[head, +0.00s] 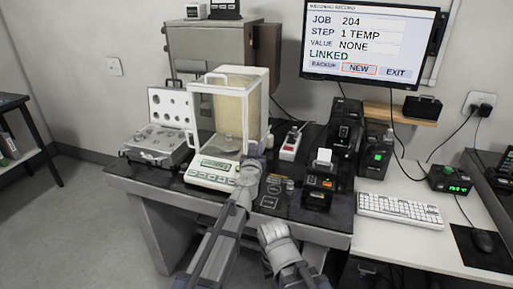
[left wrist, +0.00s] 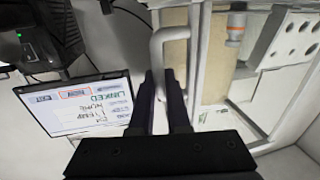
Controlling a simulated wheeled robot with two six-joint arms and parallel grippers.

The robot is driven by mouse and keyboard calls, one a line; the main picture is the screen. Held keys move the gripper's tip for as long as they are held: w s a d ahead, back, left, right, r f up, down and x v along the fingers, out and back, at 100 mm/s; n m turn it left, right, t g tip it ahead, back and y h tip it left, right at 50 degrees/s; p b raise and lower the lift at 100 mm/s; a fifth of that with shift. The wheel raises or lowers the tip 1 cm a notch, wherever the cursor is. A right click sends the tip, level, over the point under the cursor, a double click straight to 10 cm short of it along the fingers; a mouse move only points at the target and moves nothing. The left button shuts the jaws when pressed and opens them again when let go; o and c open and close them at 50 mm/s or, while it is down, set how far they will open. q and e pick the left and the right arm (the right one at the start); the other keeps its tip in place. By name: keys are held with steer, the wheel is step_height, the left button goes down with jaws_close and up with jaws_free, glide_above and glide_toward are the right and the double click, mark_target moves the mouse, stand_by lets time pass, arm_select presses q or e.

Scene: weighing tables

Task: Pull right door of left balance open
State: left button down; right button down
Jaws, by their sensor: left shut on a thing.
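The left balance (head: 214,174) stands on the dark table, with a clear glass draft shield (head: 203,112) framed in white. A weighing pan (head: 228,139) shows inside. My left gripper (head: 254,152) is at the shield's right side, low down. In the left wrist view, a white U-shaped door handle (left wrist: 156,50) stands between the fingertips of my left gripper (left wrist: 161,76), which is shut on it. How far the right door stands open cannot be told. My right gripper (head: 271,233) is low in front of the table edge; its fingers do not show clearly.
An open weight case (head: 150,158) sits left of the balance. A monitor (head: 370,40) hangs behind. A keyboard (head: 400,209) lies on the white table.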

stand_by(0.3)
arm_select(q)
steer(key=w+d, duration=0.2)
steer(key=w, duration=0.5)
steer(key=w+d, duration=0.2)
steer(key=w, duration=0.5)
steer(key=shift+w+d, duration=0.15)
steer(key=shift+d, duration=0.2)
steer(key=c, duration=1.2)
jaws_free()
steer(key=shift+o, duration=0.2)
steer(key=s, duration=0.7)
steer(key=shift+s+a, duration=0.4)
steer(key=shift+a, duration=0.05)
